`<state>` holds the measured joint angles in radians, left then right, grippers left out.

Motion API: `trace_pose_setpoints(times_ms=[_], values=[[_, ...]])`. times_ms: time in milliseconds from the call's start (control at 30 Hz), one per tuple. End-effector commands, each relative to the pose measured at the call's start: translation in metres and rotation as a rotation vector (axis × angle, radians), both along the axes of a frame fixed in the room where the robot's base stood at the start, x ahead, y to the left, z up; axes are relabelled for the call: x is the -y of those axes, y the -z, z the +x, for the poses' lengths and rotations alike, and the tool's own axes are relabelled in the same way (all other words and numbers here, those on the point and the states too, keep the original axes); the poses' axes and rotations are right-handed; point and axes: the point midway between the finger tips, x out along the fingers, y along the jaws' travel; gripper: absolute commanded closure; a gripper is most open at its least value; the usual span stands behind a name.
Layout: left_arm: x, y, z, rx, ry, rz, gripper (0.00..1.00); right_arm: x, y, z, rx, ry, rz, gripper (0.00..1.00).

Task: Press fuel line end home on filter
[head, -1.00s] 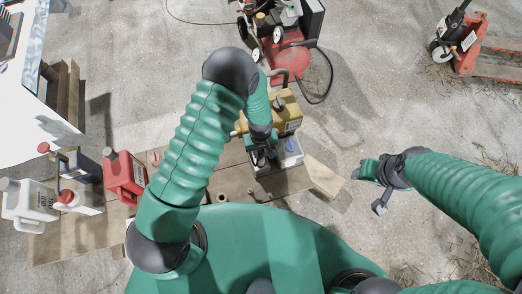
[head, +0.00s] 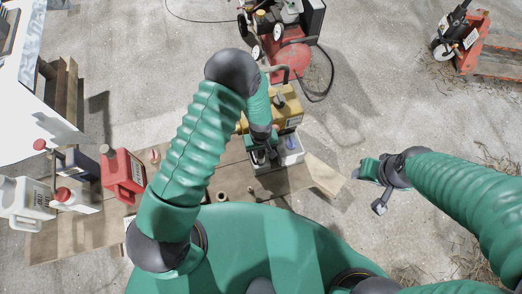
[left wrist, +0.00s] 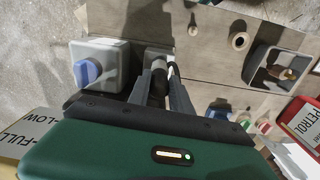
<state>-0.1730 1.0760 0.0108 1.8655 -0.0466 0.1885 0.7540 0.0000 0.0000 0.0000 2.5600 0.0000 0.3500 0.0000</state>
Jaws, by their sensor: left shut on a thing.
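My left gripper (left wrist: 160,84) is shut on a dark, tube-like piece that looks like the fuel line end (left wrist: 157,92). In the head view the left gripper (head: 261,156) is low over the wooden bench, beside a grey box with a blue cap. A pale part shows by the fingertips in the wrist view; I cannot tell whether it is the filter. The fingers hide the contact, so I cannot tell how far the line end sits. My right gripper (head: 376,186) hangs empty over the floor at the right; its jaw opening is unclear.
The blue-capped box (left wrist: 97,66) stands close beside the left fingers. A yellow machine (head: 286,106) is just behind. A red petrol can (head: 123,174) and white jugs (head: 27,200) stand on the bench's left. A red compressor (head: 290,58) is farther back.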

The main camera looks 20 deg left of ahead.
Motion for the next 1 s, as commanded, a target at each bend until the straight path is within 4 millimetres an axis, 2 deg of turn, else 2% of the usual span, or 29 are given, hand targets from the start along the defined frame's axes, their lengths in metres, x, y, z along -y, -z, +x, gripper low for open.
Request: trace_pose_setpoints(times_ms=[100,133,300,333,600,700,767,867,1000], values=[[0.000,0.005,0.000,-0.001,0.000,0.000,1.00,0.000,0.004,0.000,0.000,0.000,0.000,0.45],[0.000,0.005,0.000,0.000,0.000,0.000,0.74,0.000,0.004,0.000,0.000,0.000,0.000,0.45],[0.000,0.004,0.000,0.000,0.000,0.000,0.51,0.000,0.003,0.000,0.000,0.000,0.000,0.45],[0.000,0.004,0.000,0.000,0.000,0.000,0.49,0.000,0.003,0.000,0.000,0.000,0.000,0.45],[0.000,0.003,0.000,-0.001,0.000,0.001,0.49,0.000,0.003,0.000,0.000,0.000,0.000,0.45],[0.000,-0.003,0.000,0.000,0.000,0.000,0.49,0.000,0.003,0.000,0.000,0.000,0.000,0.45],[0.000,-0.013,0.001,0.001,0.000,0.000,0.49,0.000,0.004,0.000,0.000,0.000,0.000,0.45],[0.000,-0.037,0.001,0.005,0.000,-0.001,0.49,0.000,0.005,0.000,0.000,0.000,0.000,0.45],[0.000,-0.080,0.001,0.006,0.001,-0.001,0.49,0.000,0.007,0.000,0.000,0.000,0.000,0.45]])
